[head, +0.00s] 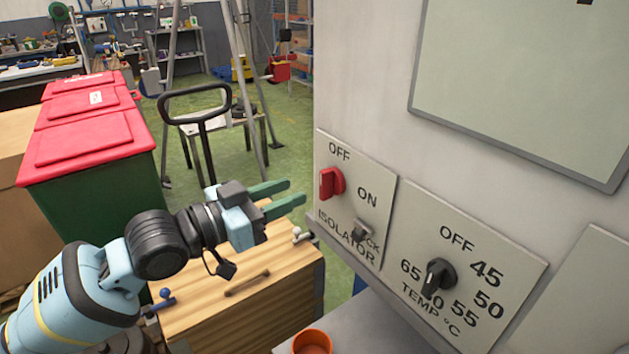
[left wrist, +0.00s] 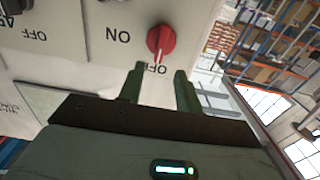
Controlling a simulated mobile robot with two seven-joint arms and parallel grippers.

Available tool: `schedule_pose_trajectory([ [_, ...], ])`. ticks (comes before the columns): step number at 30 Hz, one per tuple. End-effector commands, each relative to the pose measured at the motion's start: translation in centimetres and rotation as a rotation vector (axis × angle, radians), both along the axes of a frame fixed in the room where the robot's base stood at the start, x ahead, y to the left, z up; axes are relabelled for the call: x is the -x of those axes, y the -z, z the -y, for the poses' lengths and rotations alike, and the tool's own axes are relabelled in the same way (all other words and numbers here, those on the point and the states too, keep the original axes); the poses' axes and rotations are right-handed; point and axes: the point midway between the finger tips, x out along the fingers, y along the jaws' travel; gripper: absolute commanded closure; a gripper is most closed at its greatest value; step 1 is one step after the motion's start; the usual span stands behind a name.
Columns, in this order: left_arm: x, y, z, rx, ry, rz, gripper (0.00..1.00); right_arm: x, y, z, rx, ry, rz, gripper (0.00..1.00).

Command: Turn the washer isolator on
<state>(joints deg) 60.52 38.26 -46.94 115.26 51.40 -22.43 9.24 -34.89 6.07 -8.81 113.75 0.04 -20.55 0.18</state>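The isolator panel (head: 349,211) is on the grey machine's front, with OFF at the top, ON to the right and a partly hidden word ending in "CK" lower down. Its red knob (head: 332,183) also shows in the left wrist view (left wrist: 161,40), where its white mark points toward OFF. A small grey metal catch (head: 362,230) covers part of the lower word. My left gripper (head: 296,192) is open and empty, to the left of the knob and apart from it. In the left wrist view its two green fingers (left wrist: 158,82) are spread just short of the knob. My right gripper is not in view.
A black temperature knob (head: 440,275) is on the panel to the right. An orange cup (head: 312,342) stands on a ledge below. A wooden drawer unit (head: 235,300) is under my left arm. Red-lidded bins (head: 90,140) and a black-handled trolley (head: 200,115) stand behind.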

Motion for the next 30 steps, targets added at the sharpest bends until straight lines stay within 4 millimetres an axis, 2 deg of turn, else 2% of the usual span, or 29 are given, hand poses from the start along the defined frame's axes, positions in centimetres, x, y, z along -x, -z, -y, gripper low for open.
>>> schedule_pose_trajectory([
  [6,-1.9,-0.3,2.8,0.001,0.001,0.003,0.66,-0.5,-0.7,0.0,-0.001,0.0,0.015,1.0],
  [12,-3.2,-0.2,4.6,0.0,0.001,0.003,0.66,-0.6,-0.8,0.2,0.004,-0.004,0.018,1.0],
  [24,-3.7,-0.1,5.2,-0.002,0.0,0.002,0.66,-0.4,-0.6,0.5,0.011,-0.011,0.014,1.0],
  [30,-3.6,-0.1,5.1,-0.001,0.0,0.002,0.92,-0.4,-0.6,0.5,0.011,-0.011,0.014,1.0],
])
